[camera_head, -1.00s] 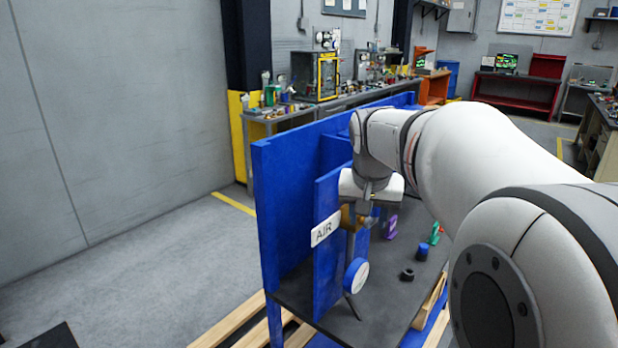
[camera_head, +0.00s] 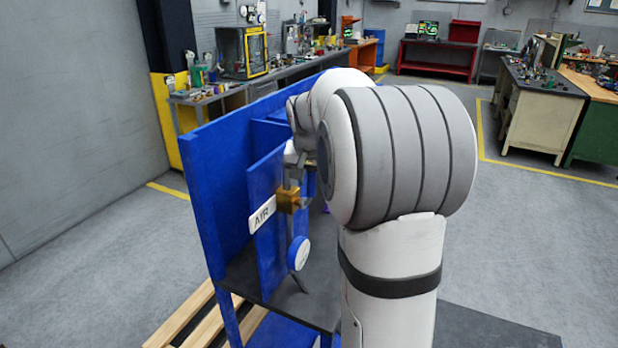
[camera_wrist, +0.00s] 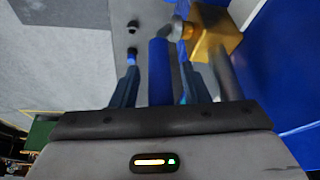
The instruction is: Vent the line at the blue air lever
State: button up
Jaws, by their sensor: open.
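The blue air lever (camera_wrist: 158,72) shows in the wrist view as a straight bar. It lies between the two fingers of my gripper (camera_wrist: 159,70), which are open with gaps visible beside the lever. The lever's far end meets a silver stem beside the brass valve body (camera_wrist: 213,38). In the head view the brass valve (camera_head: 289,200) sits on the blue panel beside the white AIR label (camera_head: 262,214). My arm hides the lever and most of the gripper there.
A round blue-rimmed gauge (camera_head: 299,254) is below the valve. The dark bench shelf (camera_head: 290,293) is under it. In the wrist view a small black ring (camera_wrist: 133,26) and a small blue-and-black piece (camera_wrist: 131,57) lie on it. Blue panels (camera_head: 212,185) stand close by.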

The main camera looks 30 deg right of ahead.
jog(key=shift+c, duration=0.5)
grip_shut()
jog(key=shift+a, duration=0.4)
jog(key=shift+d, duration=0.3)
